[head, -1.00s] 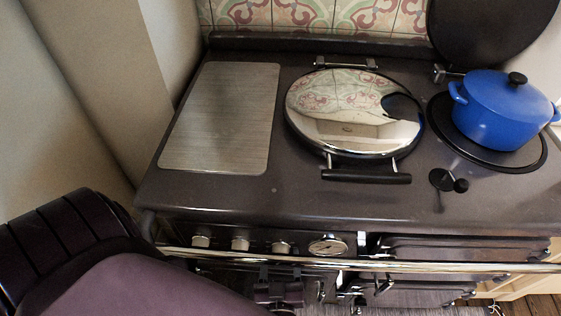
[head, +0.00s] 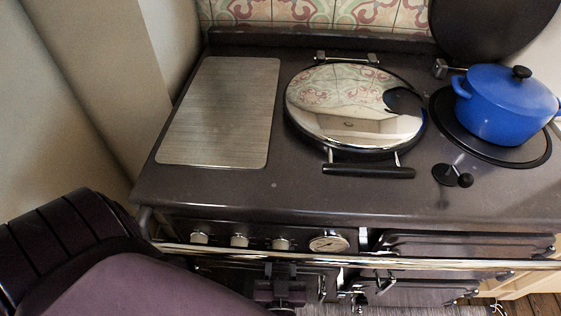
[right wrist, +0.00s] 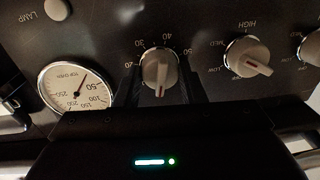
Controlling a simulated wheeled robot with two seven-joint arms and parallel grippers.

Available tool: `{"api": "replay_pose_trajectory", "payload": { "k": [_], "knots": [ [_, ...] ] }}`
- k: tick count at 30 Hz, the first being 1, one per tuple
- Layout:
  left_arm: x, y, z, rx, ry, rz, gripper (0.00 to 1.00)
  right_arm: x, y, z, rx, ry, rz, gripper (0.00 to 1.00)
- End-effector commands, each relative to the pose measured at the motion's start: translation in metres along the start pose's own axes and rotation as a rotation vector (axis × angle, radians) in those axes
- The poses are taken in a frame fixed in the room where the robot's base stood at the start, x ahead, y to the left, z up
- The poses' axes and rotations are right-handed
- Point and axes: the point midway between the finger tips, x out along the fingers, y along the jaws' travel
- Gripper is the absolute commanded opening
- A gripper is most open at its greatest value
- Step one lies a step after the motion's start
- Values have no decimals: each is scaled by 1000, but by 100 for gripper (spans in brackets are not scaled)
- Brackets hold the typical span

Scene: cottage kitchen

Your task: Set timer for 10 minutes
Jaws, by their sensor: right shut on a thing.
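The timer knob (right wrist: 158,70) is a pale round dial with a grip bar, on the dark stove panel. Its printed scale shows 20, 30, 40 and 50 around the upper side of the right wrist view. The red pointer mark on the knob faces down in that view. In the head view the knob (head: 281,244) is the one beside the gauge. My right gripper (right wrist: 158,92) is shut on this knob, a finger at each side. In the head view the dark gripper (head: 280,280) shows below the chrome rail. My left gripper is not in view.
A temperature gauge (right wrist: 76,88) and a HIGH/LOW knob (right wrist: 247,57) flank the timer knob. A chrome rail (head: 210,252) runs across the stove front, close to my right gripper. A blue pot (head: 503,110) stands on the right hotplate. A round lid (head: 352,105) covers the middle one.

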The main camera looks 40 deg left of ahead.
Motion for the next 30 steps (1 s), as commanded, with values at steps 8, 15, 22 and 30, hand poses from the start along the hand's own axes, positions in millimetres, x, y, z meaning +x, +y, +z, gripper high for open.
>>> {"api": "replay_pose_trajectory", "payload": {
  "k": [8, 15, 22, 30],
  "knots": [
    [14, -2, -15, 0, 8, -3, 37, 0, 0, 4, 255, 14, 7, 14],
    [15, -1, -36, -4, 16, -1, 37, 0, 0, 3, 446, 25, 8, 14],
    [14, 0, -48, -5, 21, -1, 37, 0, 0, 3, 574, 32, 10, 14],
    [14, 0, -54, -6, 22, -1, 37, 0, 0, 2, 644, 37, 9, 14]
  ]
}}
